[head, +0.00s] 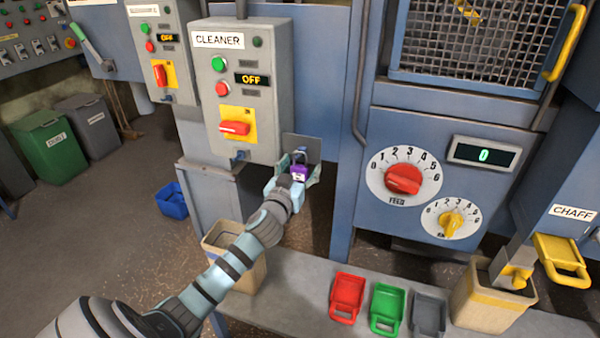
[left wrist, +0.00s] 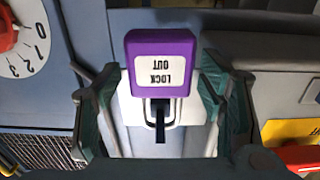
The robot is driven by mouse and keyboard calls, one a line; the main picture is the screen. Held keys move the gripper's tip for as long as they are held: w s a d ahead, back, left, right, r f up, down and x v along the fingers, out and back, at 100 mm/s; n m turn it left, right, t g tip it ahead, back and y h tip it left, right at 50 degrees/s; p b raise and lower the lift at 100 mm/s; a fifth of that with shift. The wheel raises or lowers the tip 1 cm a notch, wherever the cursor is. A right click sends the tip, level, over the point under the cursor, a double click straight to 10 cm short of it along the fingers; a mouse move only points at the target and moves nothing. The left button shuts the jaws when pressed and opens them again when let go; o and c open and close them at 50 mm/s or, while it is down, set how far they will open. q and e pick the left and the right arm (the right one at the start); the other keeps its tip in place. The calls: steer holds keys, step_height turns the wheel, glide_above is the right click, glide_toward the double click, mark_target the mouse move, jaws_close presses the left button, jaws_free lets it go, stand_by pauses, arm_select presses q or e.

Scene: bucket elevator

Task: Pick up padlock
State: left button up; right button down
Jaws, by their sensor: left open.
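The padlock (head: 298,174) is purple with a white label and hangs by its shackle at a small grey plate (head: 303,145) below the cleaner box. In the left wrist view the padlock (left wrist: 160,50) appears upside down, its label reading LOCK OUT. My left gripper (head: 293,182) is open around the padlock. In the left wrist view its two green-grey fingers stand on either side of the padlock, with gaps visible between them and its body. How the shackle is held is hard to make out. My right gripper is not in view.
The grey CLEANER box (head: 238,90) with a red switch (head: 235,128) is just above and left. A dial panel (head: 430,190) stands to the right. Below, a bench (head: 315,292) carries red (head: 347,295), green (head: 387,305) and grey scoops. A tan bin (head: 235,262) is under my arm.

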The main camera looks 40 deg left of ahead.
arm_select(q)
steer(key=shift+s, duration=0.1)
steer(key=c, duration=1.3)
steer(key=shift+r, duration=0.15)
steer(key=shift+s+d+r, duration=0.15)
steer(key=shift+s+r, duration=0.1)
steer(key=s+d+r+p, duration=0.4)
steer(key=s+r, duration=0.3)
steer(key=s, duration=0.6)
steer(key=s+d+m+h, duration=0.2)
steer(key=d+m+h, duration=0.1)
steer(key=d+h, duration=0.2)
steer(key=s+d+m+h+p, duration=0.1)
steer(key=s+d+m+h, duration=0.2)
steer(key=d, duration=0.5)
steer(key=s+d+m+g+h, duration=0.1)
steer(key=s+d+m+h, duration=0.1)
steer(key=d+h, duration=0.4)
steer(key=shift+s+d+r+m+h+p, duration=0.2)
steer(key=shift+d+m+h+p, duration=0.15)
steer(key=shift+d+m, duration=0.35)
steer(key=shift+a, duration=0.1)
